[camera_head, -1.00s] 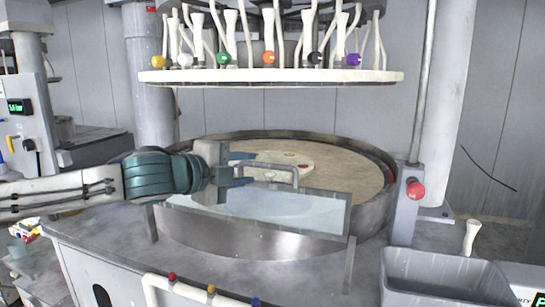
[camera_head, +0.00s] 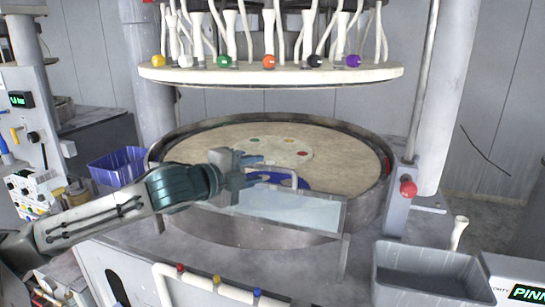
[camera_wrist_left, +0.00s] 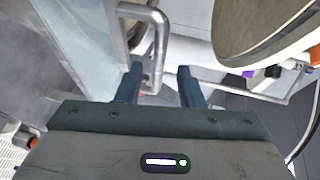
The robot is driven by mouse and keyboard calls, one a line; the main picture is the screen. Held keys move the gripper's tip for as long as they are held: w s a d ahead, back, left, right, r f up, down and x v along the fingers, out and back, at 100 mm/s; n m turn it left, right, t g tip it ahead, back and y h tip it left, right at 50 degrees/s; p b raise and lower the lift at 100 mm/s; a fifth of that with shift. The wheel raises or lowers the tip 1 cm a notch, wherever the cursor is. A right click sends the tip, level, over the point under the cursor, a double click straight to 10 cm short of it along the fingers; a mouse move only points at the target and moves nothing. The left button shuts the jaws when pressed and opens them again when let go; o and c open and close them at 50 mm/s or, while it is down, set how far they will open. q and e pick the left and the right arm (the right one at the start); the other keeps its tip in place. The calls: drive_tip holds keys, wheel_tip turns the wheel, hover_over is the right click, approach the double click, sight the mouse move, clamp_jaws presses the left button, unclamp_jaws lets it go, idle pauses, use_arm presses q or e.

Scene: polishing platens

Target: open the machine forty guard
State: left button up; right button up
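The guard (camera_head: 290,211) is a clear panel at the front of the round platen, with a metal bar handle (camera_head: 295,180) on its upper edge. The handle also shows in the wrist view (camera_wrist_left: 158,45). My left gripper (camera_head: 252,170) is at the handle's left end, its fingers apart. The arm and gripper cover the guard's left part. My right gripper is out of view.
The platen (camera_head: 215,145) has a pale disc (camera_head: 290,153) with coloured dots. A carrier plate (camera_head: 270,74) with coloured knobs hangs above. A red knob (camera_head: 408,188) stands at right, a grey bin (camera_head: 430,275) at front right, and a blue basket (camera_head: 118,165) at left.

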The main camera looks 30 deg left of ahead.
sight(265, 168)
use_arm(q)
drive_tip(key=shift+w+d+p, duration=0.3)
drive_tip(key=shift+w+p, duration=0.2)
drive_tip(key=shift+p, duration=0.95)
drive_tip(key=shift+w+f, duration=0.1)
drive_tip(key=shift+w, duration=0.15)
drive_tip(key=shift+p+x, duration=0.75)
drive_tip(key=shift+x, duration=1.65)
drive_tip(key=shift+f, duration=0.2)
clamp_jaws()
